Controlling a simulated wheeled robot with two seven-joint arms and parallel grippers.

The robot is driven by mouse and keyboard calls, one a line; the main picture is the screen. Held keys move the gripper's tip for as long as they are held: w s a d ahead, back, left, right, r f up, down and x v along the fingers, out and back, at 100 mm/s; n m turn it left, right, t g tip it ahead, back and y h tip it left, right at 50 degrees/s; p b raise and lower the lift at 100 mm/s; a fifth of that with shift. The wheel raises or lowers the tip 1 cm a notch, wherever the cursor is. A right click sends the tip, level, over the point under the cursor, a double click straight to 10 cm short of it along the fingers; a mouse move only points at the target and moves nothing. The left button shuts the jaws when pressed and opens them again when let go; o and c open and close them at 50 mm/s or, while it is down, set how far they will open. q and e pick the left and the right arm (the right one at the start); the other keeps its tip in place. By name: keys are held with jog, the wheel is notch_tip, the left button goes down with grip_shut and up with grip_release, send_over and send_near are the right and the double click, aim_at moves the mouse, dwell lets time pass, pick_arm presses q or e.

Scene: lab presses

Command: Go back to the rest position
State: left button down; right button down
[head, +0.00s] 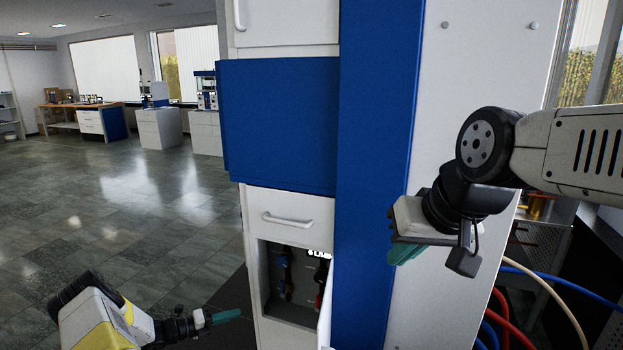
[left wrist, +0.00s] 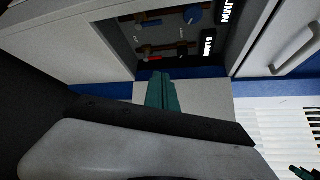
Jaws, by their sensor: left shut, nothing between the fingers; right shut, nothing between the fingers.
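My left gripper (head: 228,315) is low in the head view, with its teal fingers together and empty. It is to the left of the white cabinet's open lower compartment (head: 290,310) and apart from it in the picture. In the left wrist view its closed teal fingers (left wrist: 162,92) show below the compartment with the valves. My right gripper (head: 405,253) is in front of the white panel on the right. Its teal fingers point down and left, partly hidden by the gripper body, and are shut and empty.
The compartment holds a blue valve (head: 285,260) and a red one, with a lit flow readout (head: 319,254). A white drawer (head: 287,215) with a handle is above. Blue, red and cream hoses (head: 550,290) run at the lower right. Open floor (head: 120,210) lies left.

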pick_arm(q)
jog(key=s+d+r+m+g+y, duration=0.25)
jog(key=r+m, duration=0.45)
jog(key=r, duration=0.4)
jog(key=s+d+r+m+g+y, duration=0.1)
jog(key=s+d+r+m+g, duration=0.2)
jog(key=r+m, duration=0.6)
jog(key=s+d+r+m+g+y, duration=0.2)
jog(key=d+r+m, duration=0.3)
jog(key=r, duration=0.8)
jog(key=s+r+m+t+y, duration=0.1)
jog(key=s+r+m+y, duration=0.1)
jog(key=s+r+m, duration=0.3)
jog(key=s+d+r+m+t+y, duration=0.1)
jog(key=s+r+m, duration=0.4)
jog(key=s, duration=0.7)
jog(key=s+d+r+m+t+y, duration=0.1)
jog(key=s+r+m+t+y, duration=0.1)
jog(key=s+r+m, duration=0.3)
jog(key=s+m+t, duration=0.1)
jog(key=s+m, duration=0.2)
jog(key=shift+s+r+y, duration=0.15)
jog(key=shift+r+y, duration=0.1)
jog(key=shift+y, duration=0.1)
